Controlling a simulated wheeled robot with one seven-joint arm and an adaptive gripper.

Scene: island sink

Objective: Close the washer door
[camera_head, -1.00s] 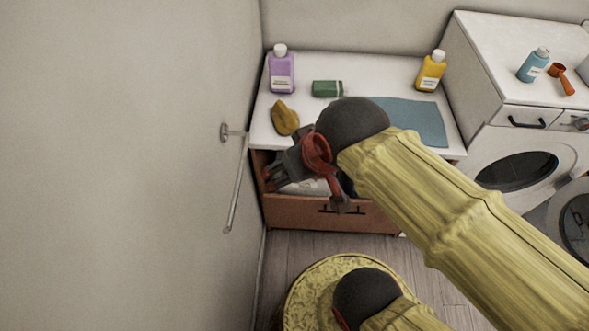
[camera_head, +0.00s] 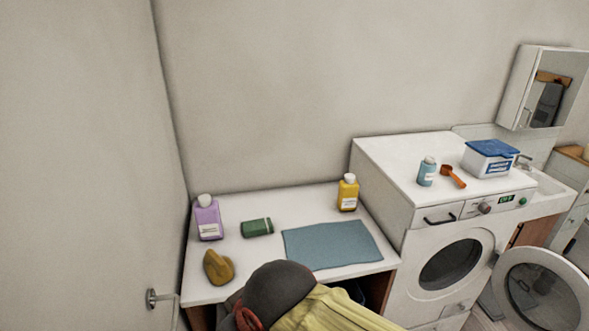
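The white washer (camera_head: 415,250) stands right of the low counter. Its round door (camera_head: 541,295) is swung wide open to the right, in the lower right of the view. The dark drum opening (camera_head: 450,264) is uncovered. My arm, in a yellow sleeve, shows at the bottom centre with a dark rounded joint in front of the counter. My gripper is below the bottom edge of the view, far left of the washer door.
On the washer are a blue bottle (camera_head: 427,172), orange scoop (camera_head: 452,175) and blue-lidded box (camera_head: 489,159). A sink (camera_head: 540,188) is at right.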

